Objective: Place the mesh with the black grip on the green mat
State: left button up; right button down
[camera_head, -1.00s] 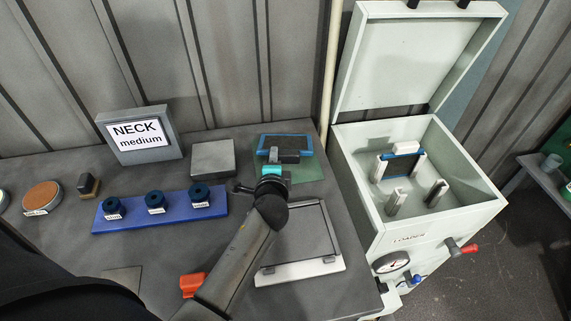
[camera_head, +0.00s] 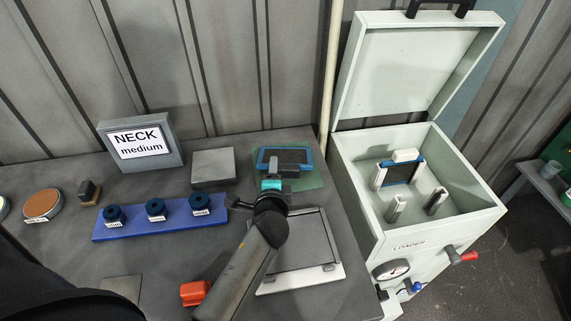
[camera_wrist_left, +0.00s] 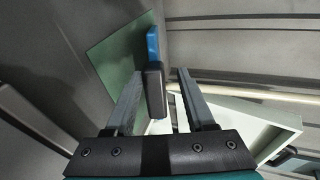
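The mesh with the black grip (camera_head: 290,156) has a blue frame and lies over the green mat (camera_head: 314,181) at the back right of the table. Its black grip (camera_head: 289,171) points toward me. The mesh shows nearly edge-on in the left wrist view (camera_wrist_left: 153,42), beside the green mat (camera_wrist_left: 108,52). My left gripper (camera_head: 280,170) is at the grip. In the left wrist view, its fingers (camera_wrist_left: 158,78) stand apart on either side of the black grip, with gaps showing. I cannot tell whether the whole frame touches the mat. My right gripper is out of view.
An open loader box (camera_head: 456,226) stands to the right, with another blue-framed mesh (camera_head: 398,174) inside. A tray (camera_head: 300,279) lies in front of the mat. A blue rack (camera_head: 180,220), a grey block (camera_head: 213,167) and a "NECK medium" sign (camera_head: 139,142) are left.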

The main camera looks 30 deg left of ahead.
pick_arm(q)
jog(key=shift+p+v, duration=0.95)
jog(key=shift+v, duration=2.1)
jog(key=shift+r, duration=0.1)
notch_tip(320, 180, up, 7)
jog(key=s+d+p, duration=0.1)
jog(key=s+p, duration=0.1)
jog(key=p, duration=0.4)
jog(key=shift+s+d+p, duration=0.15)
jog(key=shift+s+p, duration=0.15)
jog(key=shift+p, duration=0.1)
jog(key=shift+d+f, duration=0.1)
jog(key=shift+f, duration=0.1)
